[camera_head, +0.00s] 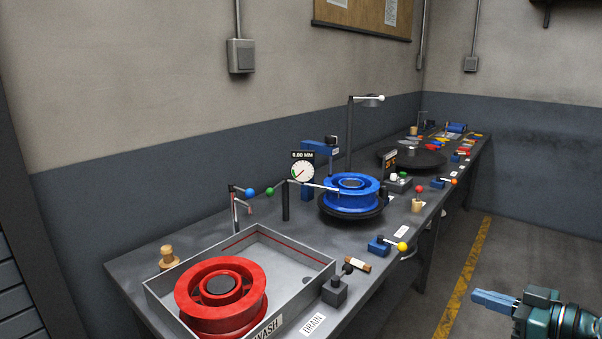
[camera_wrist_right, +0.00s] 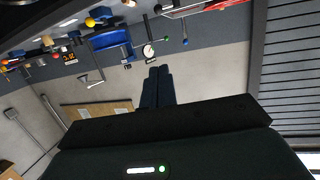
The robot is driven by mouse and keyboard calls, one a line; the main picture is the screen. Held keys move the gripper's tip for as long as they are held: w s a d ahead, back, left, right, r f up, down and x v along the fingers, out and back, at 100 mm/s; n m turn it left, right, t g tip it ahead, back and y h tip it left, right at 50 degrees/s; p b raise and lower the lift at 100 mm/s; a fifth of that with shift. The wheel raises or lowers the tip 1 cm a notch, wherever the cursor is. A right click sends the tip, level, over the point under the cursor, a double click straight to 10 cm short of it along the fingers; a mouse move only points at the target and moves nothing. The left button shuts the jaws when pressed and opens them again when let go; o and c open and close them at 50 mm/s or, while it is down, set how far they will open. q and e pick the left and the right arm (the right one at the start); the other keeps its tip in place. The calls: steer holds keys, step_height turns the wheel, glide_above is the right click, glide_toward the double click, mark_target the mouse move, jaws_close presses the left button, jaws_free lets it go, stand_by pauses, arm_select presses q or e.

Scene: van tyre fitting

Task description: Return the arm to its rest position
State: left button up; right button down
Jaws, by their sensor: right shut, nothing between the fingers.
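My right gripper (camera_head: 490,300) is at the lower right of the head view, over the floor and clear of the bench's front edge. Its blue fingers are together with nothing between them. In the right wrist view the shut fingers (camera_wrist_right: 157,88) show at the centre, with the wall and the bench items beyond, upside down. My left gripper is not in view.
A long grey bench (camera_head: 125,275) runs along the wall. On it are a wash tray (camera_head: 318,263) holding a red wheel rim (camera_head: 250,283), a blue rim (camera_head: 352,186) on a turntable, a dial gauge (camera_head: 303,172) and several levers. The floor by the yellow line (camera_head: 463,290) is clear.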

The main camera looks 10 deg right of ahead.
steer(key=s+a+f+m+g+h+p, duration=0.1)
steer(key=s+a+f+g+h, duration=0.15)
steer(key=a+f, duration=0.6)
steer(key=s+a+f+m+g+h, duration=0.1)
steer(key=s+a+f+m+g, duration=0.15)
steer(key=a+f, duration=0.65)
steer(key=s+a+f+t, duration=0.1)
steer(key=s+a+f, duration=0.1)
steer(key=a, duration=0.4)
steer(key=s+a+f+n+t, duration=0.1)
steer(key=s+a+f, duration=0.1)
steer(key=s+a, duration=0.3)
steer(key=shift+s+a+p, duration=0.25)
steer(key=shift+a+p, duration=0.2)
steer(key=shift+a, duration=0.3)
